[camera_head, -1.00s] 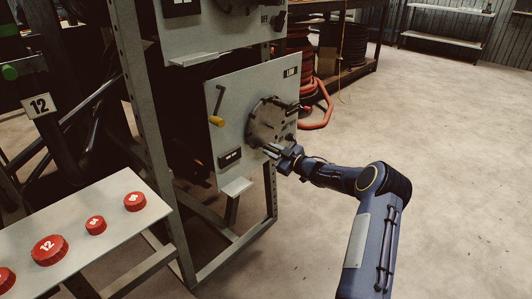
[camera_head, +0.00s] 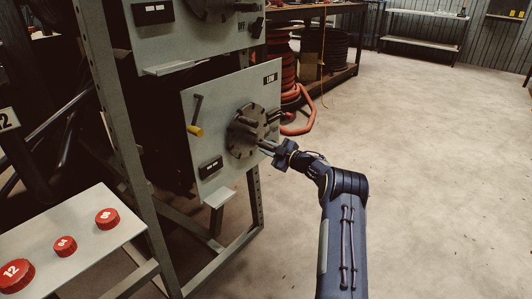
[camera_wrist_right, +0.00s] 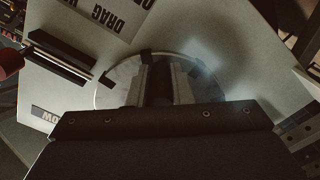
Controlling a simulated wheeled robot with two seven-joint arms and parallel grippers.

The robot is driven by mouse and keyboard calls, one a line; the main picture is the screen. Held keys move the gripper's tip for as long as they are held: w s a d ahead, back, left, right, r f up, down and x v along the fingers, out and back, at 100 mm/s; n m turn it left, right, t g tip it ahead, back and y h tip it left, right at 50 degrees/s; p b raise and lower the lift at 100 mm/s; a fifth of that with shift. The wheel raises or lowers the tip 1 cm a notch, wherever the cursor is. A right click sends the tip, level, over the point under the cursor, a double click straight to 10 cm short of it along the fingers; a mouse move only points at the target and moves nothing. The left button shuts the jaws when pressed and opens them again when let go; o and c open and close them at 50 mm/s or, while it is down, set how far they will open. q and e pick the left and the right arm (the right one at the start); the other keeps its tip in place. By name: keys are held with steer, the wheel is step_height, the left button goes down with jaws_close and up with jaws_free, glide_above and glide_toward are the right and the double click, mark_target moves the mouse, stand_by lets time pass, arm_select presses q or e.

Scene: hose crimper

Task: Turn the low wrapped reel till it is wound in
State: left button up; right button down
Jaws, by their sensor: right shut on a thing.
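The low reel panel (camera_head: 205,120) is a pale grey plate marked LOW in a steel frame. Its dark round disc (camera_head: 238,138) has small lugs on the rim and a peg near its middle. My right gripper (camera_head: 264,145) is at the lower right of this disc, shut on a reel handle that its fingers mostly hide. In the right wrist view the gripper body covers the bottom and the disc (camera_wrist_right: 112,82) shows behind the fingers. Any wrapped line on the reel is hidden behind the panel. My left gripper is not in view.
A crank with a yellow knob (camera_head: 195,131) sticks out at the panel's left. An upper panel (camera_head: 195,40) is just above. A bench (camera_head: 40,235) with red caps stands at lower left. An orange hose (camera_head: 298,128) lies behind; the floor at right is clear.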

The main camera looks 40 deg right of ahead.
steer(key=shift+w+d+r+n, duration=0.1)
steer(key=shift+d+r+n, duration=0.2)
steer(key=shift+r+n, duration=0.35)
steer(key=shift+r, duration=0.1)
steer(key=c, duration=1.6)
jaws_free()
steer(key=shift+c, duration=0.2)
steer(key=shift+o, duration=1)
steer(key=shift+a+r, duration=0.1)
steer(key=shift+a, duration=0.05)
steer(key=shift+o, duration=0.7)
steer(key=shift+f, duration=0.25)
